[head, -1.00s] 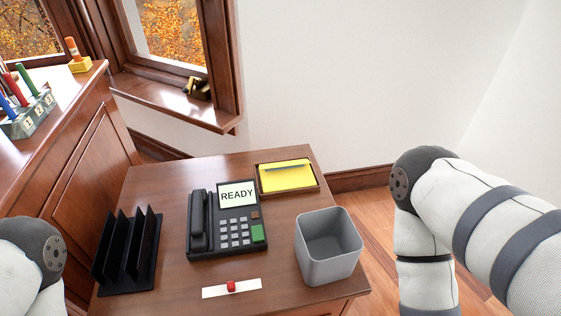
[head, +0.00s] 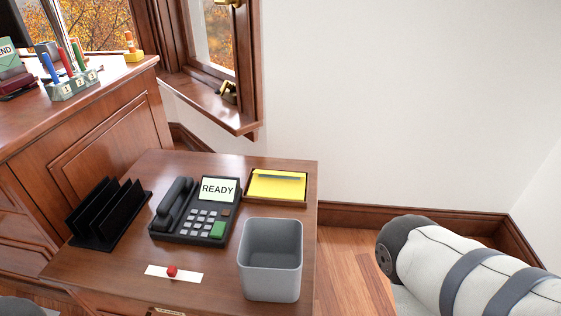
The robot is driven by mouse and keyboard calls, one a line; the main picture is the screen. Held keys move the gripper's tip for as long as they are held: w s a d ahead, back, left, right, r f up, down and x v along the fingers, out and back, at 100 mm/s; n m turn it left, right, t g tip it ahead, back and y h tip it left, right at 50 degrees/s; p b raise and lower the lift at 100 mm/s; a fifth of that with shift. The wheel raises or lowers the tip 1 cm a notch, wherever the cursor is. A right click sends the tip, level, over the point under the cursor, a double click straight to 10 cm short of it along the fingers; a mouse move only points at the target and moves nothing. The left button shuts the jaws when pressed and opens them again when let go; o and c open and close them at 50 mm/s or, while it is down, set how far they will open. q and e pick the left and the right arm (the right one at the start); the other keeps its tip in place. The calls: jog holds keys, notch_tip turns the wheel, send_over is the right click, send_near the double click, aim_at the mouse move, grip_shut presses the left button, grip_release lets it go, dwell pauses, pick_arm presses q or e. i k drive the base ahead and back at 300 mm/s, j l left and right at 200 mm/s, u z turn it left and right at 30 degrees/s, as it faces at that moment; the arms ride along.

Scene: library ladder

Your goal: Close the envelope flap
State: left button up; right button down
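Neither gripper is in view.
On the table stand a black upright rack (head: 107,213), a dark phone (head: 178,205) reading "READY", a yellow pad (head: 275,188) in a brown tray, and an empty-looking grey bin (head: 270,262).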

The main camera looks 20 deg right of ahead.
aim_at(257, 171)
jog(key=l+u, duration=0.35)
jog(key=l, duration=0.35)
jog(key=l+u, duration=0.35)
jog(key=l, duration=0.4)
jog(key=i+l+u, duration=0.2)
jog(key=l, duration=0.15)
jog(key=l+u, duration=0.25)
jog(key=i+l+u, duration=0.2)
jog(key=l, duration=0.3)
jog(key=l+u, duration=0.25)
jog(key=l, duration=0.15)
